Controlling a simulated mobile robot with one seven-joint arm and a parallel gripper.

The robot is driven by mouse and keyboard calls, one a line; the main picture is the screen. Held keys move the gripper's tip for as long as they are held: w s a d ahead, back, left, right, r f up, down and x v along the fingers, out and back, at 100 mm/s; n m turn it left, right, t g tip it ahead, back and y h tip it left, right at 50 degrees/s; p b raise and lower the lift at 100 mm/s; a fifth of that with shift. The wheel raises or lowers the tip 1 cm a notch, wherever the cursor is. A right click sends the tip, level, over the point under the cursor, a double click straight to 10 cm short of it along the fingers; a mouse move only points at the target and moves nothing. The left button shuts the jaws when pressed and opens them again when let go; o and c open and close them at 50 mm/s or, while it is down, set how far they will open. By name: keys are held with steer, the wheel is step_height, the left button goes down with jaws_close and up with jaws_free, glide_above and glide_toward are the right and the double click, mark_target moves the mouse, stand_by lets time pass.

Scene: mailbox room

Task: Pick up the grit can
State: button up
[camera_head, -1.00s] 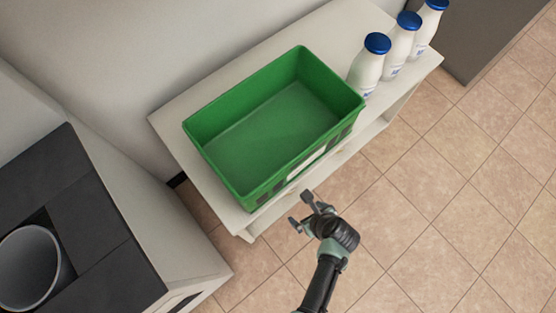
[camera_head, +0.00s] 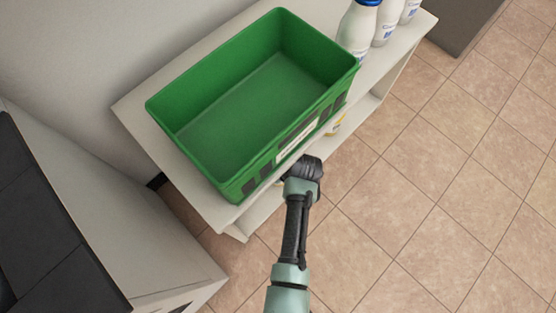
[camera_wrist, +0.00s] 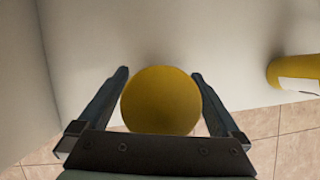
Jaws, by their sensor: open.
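A yellow round thing (camera_wrist: 160,101), seen end-on, lies between the two fingers of my gripper (camera_wrist: 160,73) in the wrist view. It may be the grit can; no label shows on it. My fingers are open, one on each side of it, and I cannot tell whether they touch it. A second yellow cylinder (camera_wrist: 295,72) with a white label is to the right. In the head view a yellow and white piece (camera_head: 337,124) shows at the shelf opening. There my fingers are hidden under the shelf top, beside the green crate.
The green crate (camera_head: 165,115) stands empty on the white shelf unit (camera_head: 135,103). White bottles with blue caps (camera_head: 355,30) stand behind it at the right. A white and black cabinet (camera_head: 150,250) is at the lower left. The tiled floor (camera_head: 430,200) at the right is clear.

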steer(key=shift+f, duration=0.3)
steer(key=shift+c, duration=0.3)
steer(key=shift+w+r, duration=0.1)
jaws_close()
